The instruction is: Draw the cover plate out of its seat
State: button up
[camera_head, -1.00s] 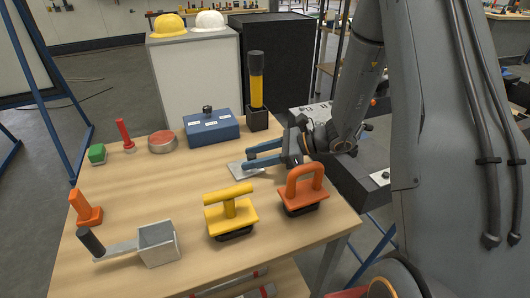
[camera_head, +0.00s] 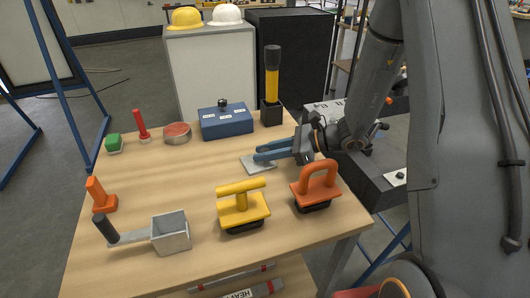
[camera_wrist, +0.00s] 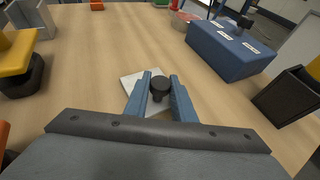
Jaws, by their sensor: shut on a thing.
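A flat pale grey plate (camera_head: 254,164), which I take to be the cover plate, lies at the right-middle of the wooden table. The wrist view shows the plate (camera_wrist: 132,83) below my fingertips, with a black round knob (camera_wrist: 160,87) above it. My gripper (camera_wrist: 160,92) is shut on this knob, one blue finger on each side. In the head view my gripper (camera_head: 257,154) reaches in from the right, low over the plate, and its fingers hide the knob. Part of the plate is behind the fingers. I cannot tell whether the plate touches the surface below.
A blue labelled box (camera_head: 226,124) and a black holder with a yellow-black torch (camera_head: 272,68) stand behind. A yellow-handled block (camera_head: 243,208) and an orange-handled block (camera_head: 317,188) stand in front. A metal scoop (camera_head: 171,235) is at front left. The table's left middle is clear.

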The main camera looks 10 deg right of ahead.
aim_at(265, 150)
jog(key=shift+r, duration=0.1)
jog(key=shift+c, duration=0.3)
jog(key=shift+r+p, duration=1.85)
jog(key=shift+r, duration=0.6)
